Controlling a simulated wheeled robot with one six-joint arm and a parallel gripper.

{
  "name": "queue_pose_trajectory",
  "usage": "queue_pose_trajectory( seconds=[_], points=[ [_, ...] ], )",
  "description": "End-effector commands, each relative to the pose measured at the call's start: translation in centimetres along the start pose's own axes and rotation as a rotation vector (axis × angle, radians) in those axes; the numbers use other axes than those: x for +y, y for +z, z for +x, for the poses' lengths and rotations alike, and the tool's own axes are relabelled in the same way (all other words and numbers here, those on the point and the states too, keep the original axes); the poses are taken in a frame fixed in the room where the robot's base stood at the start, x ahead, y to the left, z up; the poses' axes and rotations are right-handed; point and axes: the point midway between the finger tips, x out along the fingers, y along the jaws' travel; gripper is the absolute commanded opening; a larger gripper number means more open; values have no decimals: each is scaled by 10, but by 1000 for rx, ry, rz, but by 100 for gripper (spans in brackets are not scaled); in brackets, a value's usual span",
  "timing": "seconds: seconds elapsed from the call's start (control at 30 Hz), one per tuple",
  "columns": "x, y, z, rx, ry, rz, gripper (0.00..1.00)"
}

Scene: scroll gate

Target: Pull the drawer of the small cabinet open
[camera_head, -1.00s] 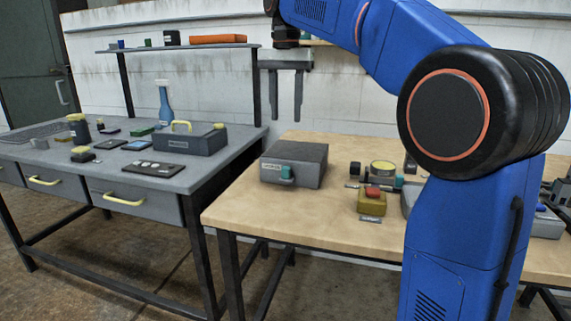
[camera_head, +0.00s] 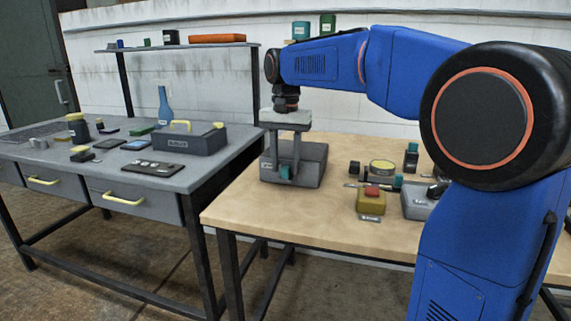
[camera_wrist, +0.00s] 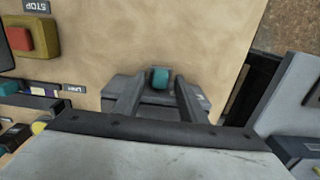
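The small grey cabinet (camera_head: 312,170) stands on the wooden table, left of the table's middle. A teal handle (camera_head: 285,172) sticks out of its front; the drawer looks shut. My gripper (camera_head: 284,163) points down at the cabinet's front, its two fingers apart, near the handle. In the wrist view the teal handle (camera_wrist: 160,78) shows between the two open fingers (camera_wrist: 162,80), with a gap on each side. I cannot tell whether the fingertips are down at the handle's height. The cabinet's grey body (camera_wrist: 118,86) is partly hidden behind the fingers and gripper body.
A yellow box with a red stop button (camera_head: 371,199) stands right of the cabinet, with a yellow-topped round thing (camera_head: 382,168) and small items behind it. A grey workbench (camera_head: 190,180) with yellow-handled drawers stands left. The tabletop in front of the cabinet is clear.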

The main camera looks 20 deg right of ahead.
Motion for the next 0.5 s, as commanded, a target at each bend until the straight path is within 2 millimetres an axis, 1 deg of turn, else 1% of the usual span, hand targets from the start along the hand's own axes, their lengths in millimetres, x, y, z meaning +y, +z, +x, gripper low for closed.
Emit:
queue_pose_trajectory(
  seconds=[0.3, 0.33, 0.37, 0.4, 0.47, 0.5],
  points=[
    [0, 0, 3, 0, 0, 0, 38],
    [0, 0, 3, 0, 0, 0, 35],
    [0, 0, 3, 0, 0, 0, 28],
    [0, 0, 3, 0, 0, 0, 18],
    [0, 0, 3, 0, 0, 0, 4],
    [0, 0, 3, 0, 0, 0, 0]
  ],
)
